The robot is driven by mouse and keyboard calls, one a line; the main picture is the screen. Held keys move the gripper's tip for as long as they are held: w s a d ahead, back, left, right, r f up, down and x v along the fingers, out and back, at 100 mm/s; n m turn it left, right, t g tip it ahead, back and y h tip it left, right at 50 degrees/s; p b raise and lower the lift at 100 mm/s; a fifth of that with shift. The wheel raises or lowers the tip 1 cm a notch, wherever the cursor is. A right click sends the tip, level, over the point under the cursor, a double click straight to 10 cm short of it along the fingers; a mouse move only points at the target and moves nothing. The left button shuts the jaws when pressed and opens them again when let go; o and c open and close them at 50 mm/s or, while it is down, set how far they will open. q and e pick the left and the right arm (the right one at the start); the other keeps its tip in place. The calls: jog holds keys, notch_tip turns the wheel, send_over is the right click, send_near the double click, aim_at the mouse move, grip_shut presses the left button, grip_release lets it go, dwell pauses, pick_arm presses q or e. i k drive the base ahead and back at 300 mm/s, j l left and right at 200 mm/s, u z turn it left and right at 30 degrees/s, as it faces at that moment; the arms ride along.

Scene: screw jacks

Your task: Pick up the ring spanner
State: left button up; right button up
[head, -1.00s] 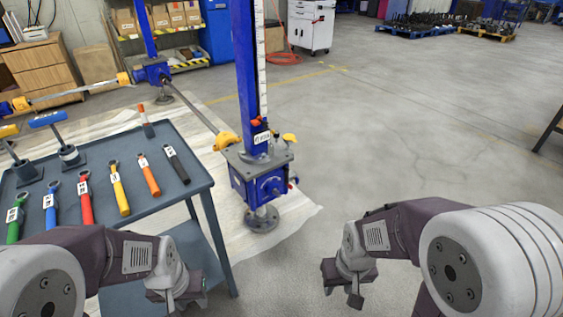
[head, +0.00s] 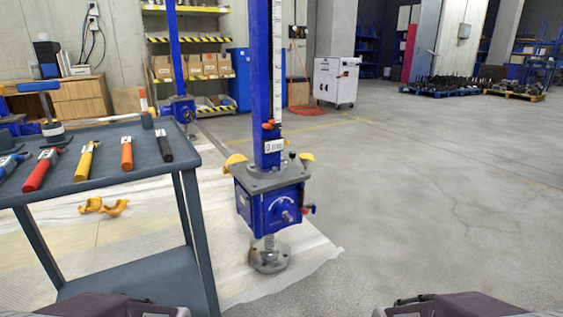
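Several hand tools with coloured handles lie side by side on the grey-blue cart top (head: 115,181) at the left: a blue one (head: 10,164) cut by the left edge, a red one (head: 42,170), a yellow one (head: 87,160), an orange one (head: 127,153) and a black one (head: 164,146). Their heads are too small to tell which is the ring spanner. Only parts of my arms show at the bottom edge, away from the tools. Both grippers are out of view.
A blue screw jack (head: 270,205) with a tall column stands on a pale floor sheet right of the cart. Yellow parts (head: 104,206) lie on the sheet behind the cart. A blue-handled tool (head: 46,110) stands at the cart's back. The floor at right is clear.

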aim_at(82, 174)
jog(key=u, duration=1.35)
